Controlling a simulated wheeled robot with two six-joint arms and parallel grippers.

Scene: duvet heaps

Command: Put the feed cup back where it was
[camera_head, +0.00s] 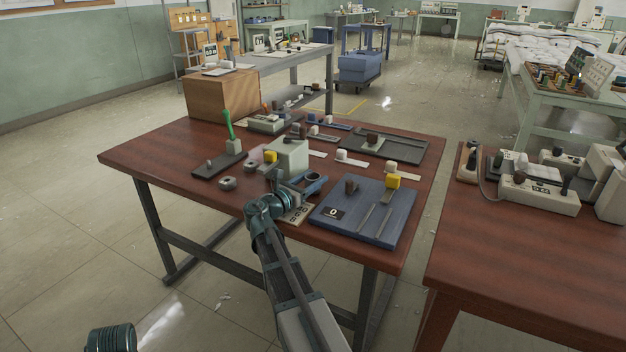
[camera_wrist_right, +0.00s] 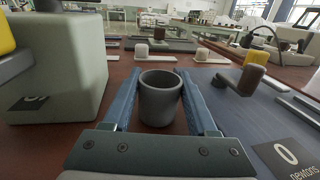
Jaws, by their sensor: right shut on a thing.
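The feed cup, a small dark grey open-topped cup (camera_wrist_right: 160,100), stands upright between the two blue fingers of my right gripper (camera_wrist_right: 162,100) in the right wrist view. The fingers are shut on its sides. In the head view my right gripper (camera_head: 303,184) is over the red-brown table (camera_head: 150,158), between the pale green box and the blue force panel. The cup looks empty. I cannot tell whether its base touches the table. My left gripper is not in view.
A pale green box (camera_head: 289,157) is close on the left of the gripper. A blue panel (camera_head: 362,215) marked 0 newtons, with a brown knob (camera_wrist_right: 252,75), is close on the right. Small blocks and a dark tray (camera_head: 395,146) lie behind. Bare tabletop shows at the front left.

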